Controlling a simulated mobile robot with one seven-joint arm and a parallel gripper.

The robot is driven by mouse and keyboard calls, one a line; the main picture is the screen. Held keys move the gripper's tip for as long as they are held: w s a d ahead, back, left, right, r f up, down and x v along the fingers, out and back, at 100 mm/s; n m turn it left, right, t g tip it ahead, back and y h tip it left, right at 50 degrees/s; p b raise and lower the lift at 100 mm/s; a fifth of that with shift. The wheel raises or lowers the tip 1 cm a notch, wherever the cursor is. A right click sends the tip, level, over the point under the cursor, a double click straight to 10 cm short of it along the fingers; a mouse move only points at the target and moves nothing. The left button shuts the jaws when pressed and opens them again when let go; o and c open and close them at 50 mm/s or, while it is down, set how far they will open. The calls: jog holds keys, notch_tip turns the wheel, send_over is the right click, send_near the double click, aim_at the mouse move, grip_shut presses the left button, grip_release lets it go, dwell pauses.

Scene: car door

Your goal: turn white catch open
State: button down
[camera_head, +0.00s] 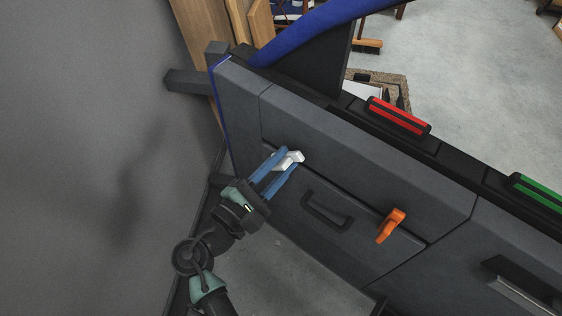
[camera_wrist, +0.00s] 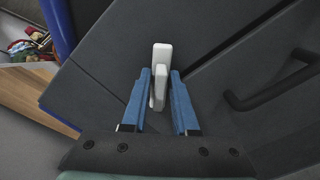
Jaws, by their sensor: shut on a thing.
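The white catch (camera_head: 290,159) sits on the dark grey car door (camera_head: 360,180), toward its upper left part. It also shows in the wrist view (camera_wrist: 161,57), where its upper part stands above the fingertips. My gripper (camera_head: 281,163) has its two blue fingers at the catch. In the wrist view my gripper (camera_wrist: 162,84) has one finger on each side of the catch's lower part, shut on it. The fingers hide some of the catch's sides, and I cannot tell how far it is turned.
An orange handle (camera_head: 391,224) and a dark pull handle (camera_head: 326,211) are on the door to the right of the catch. Red (camera_head: 399,117) and green (camera_head: 538,192) pieces lie along the door's top edge. A grey wall (camera_head: 90,150) stands at the left.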

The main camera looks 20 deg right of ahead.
jog(key=m, duration=0.1)
jog(key=m+b, duration=0.1)
jog(key=m, duration=0.1)
jog(key=m+b, duration=0.1)
jog(key=shift+s+f+m, duration=0.1)
jog(key=shift+f+m, duration=0.2)
jog(key=m+b, duration=0.2)
jog(key=m, duration=0.2)
jog(key=shift+m, duration=0.3)
jog(key=c, duration=0.9)
grip_release()
jog(key=shift+r, duration=0.1)
